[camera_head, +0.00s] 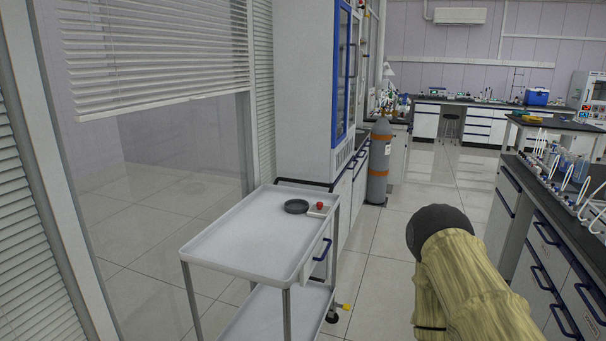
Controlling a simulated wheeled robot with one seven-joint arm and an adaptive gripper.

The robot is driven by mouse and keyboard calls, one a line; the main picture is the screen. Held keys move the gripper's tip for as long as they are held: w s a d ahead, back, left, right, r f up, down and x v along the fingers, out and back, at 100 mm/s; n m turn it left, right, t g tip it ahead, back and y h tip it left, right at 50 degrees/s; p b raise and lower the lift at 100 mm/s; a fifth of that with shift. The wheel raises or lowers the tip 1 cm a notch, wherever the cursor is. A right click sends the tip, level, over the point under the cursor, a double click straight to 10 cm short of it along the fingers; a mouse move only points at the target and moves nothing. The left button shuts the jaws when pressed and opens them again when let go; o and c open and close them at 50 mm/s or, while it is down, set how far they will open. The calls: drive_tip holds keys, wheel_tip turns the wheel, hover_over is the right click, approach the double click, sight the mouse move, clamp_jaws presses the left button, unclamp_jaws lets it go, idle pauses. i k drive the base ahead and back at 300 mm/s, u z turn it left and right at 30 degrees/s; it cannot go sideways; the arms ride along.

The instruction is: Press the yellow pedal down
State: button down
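The yellow pedal (345,306) shows as a small yellow tab low down near the floor, beside the dark wheel (332,316) at the right front corner of a white cart (222,244). It is small in the picture, and I cannot tell how far it is tilted. My arm, in a pale yellow wrinkled cover with a dark rounded part, stands to the right of the pedal. My gripper is not in view.
The cart's top holds a dark round dish (296,206) and a small red-topped item (320,206). A grey gas cylinder (380,165) stands behind by a cabinet. A lab bench (527,225) runs along the right.

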sight(346, 307)
drive_tip(key=k, duration=0.6)
drive_tip(key=z, duration=0.85)
drive_tip(key=i, duration=2.45)
drive_tip(key=u, duration=1.3)
drive_tip(key=i, duration=0.55)
drive_tip(key=u, duration=0.45)
